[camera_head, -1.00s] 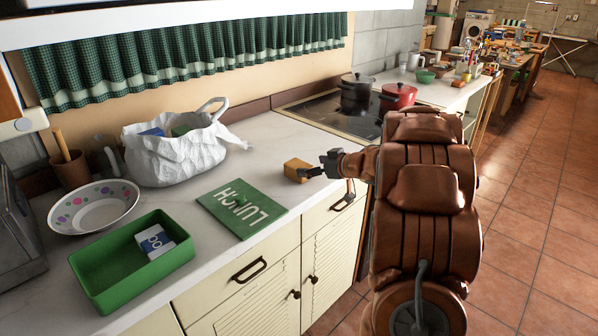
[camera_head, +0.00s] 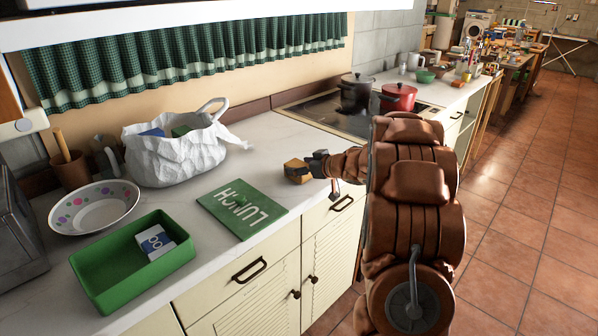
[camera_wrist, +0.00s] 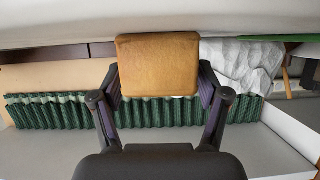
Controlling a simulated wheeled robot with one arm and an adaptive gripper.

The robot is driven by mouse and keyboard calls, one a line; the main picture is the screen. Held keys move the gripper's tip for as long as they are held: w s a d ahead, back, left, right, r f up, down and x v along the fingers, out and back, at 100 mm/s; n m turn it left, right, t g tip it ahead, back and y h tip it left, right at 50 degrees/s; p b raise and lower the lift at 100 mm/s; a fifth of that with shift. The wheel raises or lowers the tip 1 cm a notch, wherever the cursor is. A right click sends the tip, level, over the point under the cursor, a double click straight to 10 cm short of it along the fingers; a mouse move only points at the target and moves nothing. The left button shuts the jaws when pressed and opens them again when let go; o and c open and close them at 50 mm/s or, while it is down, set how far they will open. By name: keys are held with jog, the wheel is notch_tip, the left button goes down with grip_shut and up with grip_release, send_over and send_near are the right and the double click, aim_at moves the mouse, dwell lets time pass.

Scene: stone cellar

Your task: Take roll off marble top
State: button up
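The roll (camera_head: 297,171), a small golden-brown block, rests on the white marble top (camera_head: 262,160) near its front edge, right of the green LUNCH board. My gripper (camera_head: 315,164) is at its right side in the head view. In the wrist view the roll (camera_wrist: 158,65) fills the space between my two fingertips (camera_wrist: 160,88), one on each side. The fingers are spread about as wide as the roll; firm contact on both sides cannot be made out. My arm hides part of the counter front.
The green LUNCH board (camera_head: 241,208) lies to the left. A green tray (camera_head: 105,267) with a blue-and-white box (camera_head: 155,242), a patterned bowl (camera_head: 92,207) and a white bag (camera_head: 175,155) are farther left. Behind are a dark hob (camera_head: 325,112), a black pot (camera_head: 356,92) and a red pot (camera_head: 398,97).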

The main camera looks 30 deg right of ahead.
jog(key=c, duration=0.8)
